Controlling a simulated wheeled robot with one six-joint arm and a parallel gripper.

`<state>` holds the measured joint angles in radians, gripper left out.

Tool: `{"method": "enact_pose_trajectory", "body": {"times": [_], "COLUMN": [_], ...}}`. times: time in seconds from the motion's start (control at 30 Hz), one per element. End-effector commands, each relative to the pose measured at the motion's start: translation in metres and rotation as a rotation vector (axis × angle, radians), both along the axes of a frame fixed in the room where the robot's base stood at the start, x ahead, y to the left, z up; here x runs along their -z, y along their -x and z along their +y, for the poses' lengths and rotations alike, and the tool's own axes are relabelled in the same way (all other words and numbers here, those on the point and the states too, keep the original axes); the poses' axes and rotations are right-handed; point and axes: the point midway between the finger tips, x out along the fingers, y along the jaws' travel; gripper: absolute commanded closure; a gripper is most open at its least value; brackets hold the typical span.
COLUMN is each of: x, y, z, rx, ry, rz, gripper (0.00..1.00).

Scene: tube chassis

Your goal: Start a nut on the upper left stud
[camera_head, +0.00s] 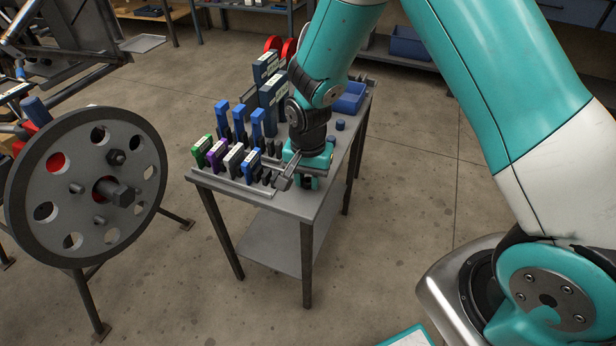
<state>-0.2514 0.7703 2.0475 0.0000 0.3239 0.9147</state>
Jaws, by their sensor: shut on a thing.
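A round grey wheel disc (38,225) with a ring of holes stands upright at the left. A thick shaft end (120,195) sticks out near its middle. Short studs show on its face: a bare left stud (77,188), a bare lower stud (100,221), and an upper right one bearing a dark nut (117,157). I make out no stud at the upper left. My gripper (283,180) is over the front part of a grey bench, far to the right of the disc. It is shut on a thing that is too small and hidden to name.
Clear floor (190,120) lies between disc and bench. The disc's stand legs (97,310) spread onto the floor.

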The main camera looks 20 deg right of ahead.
Motion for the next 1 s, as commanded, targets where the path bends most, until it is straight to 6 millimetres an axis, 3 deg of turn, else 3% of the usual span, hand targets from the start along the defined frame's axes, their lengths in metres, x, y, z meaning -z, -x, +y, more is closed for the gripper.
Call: {"method": "enact_pose_trajectory", "body": {"times": [0.2,0.57,1.0], "x": [-0.017,-0.017,-0.058], "y": [0.0,0.0,0.015], "z": [0.0,-0.004,-0.09], "rx": [0.0,-0.021,-0.572], "ry": [0.0,0.0,0.0], "rz": [0.0,0.0,0.0], "gripper": [1.0,1.0,1.0]}}
